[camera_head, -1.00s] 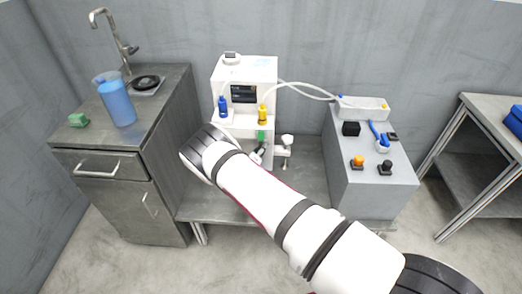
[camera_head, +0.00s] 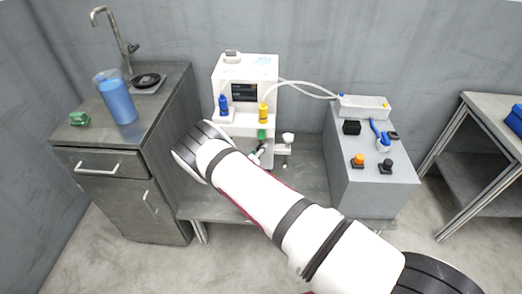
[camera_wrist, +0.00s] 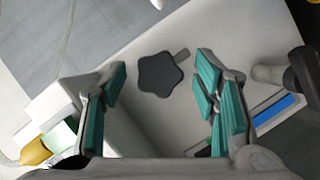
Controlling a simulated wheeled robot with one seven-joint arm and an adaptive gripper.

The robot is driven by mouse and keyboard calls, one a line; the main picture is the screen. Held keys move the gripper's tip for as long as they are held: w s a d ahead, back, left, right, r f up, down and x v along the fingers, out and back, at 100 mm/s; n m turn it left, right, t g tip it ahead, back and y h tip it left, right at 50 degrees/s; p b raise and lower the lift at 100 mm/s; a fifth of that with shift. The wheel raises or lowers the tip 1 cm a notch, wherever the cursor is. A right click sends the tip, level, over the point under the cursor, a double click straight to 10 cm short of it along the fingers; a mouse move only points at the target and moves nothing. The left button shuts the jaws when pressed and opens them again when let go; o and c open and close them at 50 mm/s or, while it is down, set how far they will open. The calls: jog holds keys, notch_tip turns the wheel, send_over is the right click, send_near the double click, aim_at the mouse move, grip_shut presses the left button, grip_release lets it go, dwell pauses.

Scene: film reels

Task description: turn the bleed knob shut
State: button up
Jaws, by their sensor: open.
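A dark star-shaped knob (camera_wrist: 160,73), which looks like the bleed knob, sits on a pale flat face in the wrist view. A small grey tab (camera_wrist: 182,54) shows beside it. My gripper (camera_wrist: 160,84) is open, with its teal-padded fingers on either side of the knob in the picture. No contact is visible, and the remaining distance is hard to tell. In the head view my gripper (camera_head: 256,156) shows only partly, beyond my arm and below the front of the white machine (camera_head: 262,68). I cannot make out the star-shaped knob there.
The machine has a blue fitting (camera_head: 223,105) and a yellow fitting (camera_head: 263,114). A dark-ended pale handle (camera_wrist: 300,72) is close to the right finger. A grey cabinet (camera_head: 350,175) stands right; a sink counter (camera_head: 165,100) with a blue jug (camera_head: 118,103) stands left.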

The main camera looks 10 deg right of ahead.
jog(key=v, duration=1)
jog(key=shift+f, duration=0.1)
jog(key=shift+w+d, duration=0.1)
jog(key=s+d+r+m+g+h+p, duration=0.1)
jog(key=d+r+m+g+h, duration=0.2)
jog(key=r, duration=0.6)
jog(key=s+d+r+m+g+p, duration=0.15)
jog(key=d+r, duration=0.25)
jog(key=r, duration=0.5)
jog(key=s+d+r+m+g+y, duration=0.1)
jog(key=s+d+r+g, duration=0.2)
jog(key=s+r, duration=0.3)
jog(key=s+d+r+m+g+y, duration=0.1)
jog(key=s+d+r+g, duration=0.3)
jog(key=r, duration=0.5)
jog(key=s+r+y+p, duration=0.1)
jog(key=s+r+y, duration=0.1)
jog(key=s+r, duration=0.5)
jog(key=s+r+y+p, duration=0.2)
jog(key=s+r+y, duration=0.15)
jog(key=s, duration=0.55)
jog(key=s+a+r+n+t+y+p, duration=0.1)
jog(key=s+a+r+y, duration=0.1)
jog(key=s, duration=0.5)
jog(key=s+a+r+n+t+y+p, duration=0.1)
jog(key=s+a+r+t+y, duration=0.1)
jog(key=s+a+r, duration=0.3)
jog(key=s, duration=0.3)
jog(key=shift+y, duration=0.35)
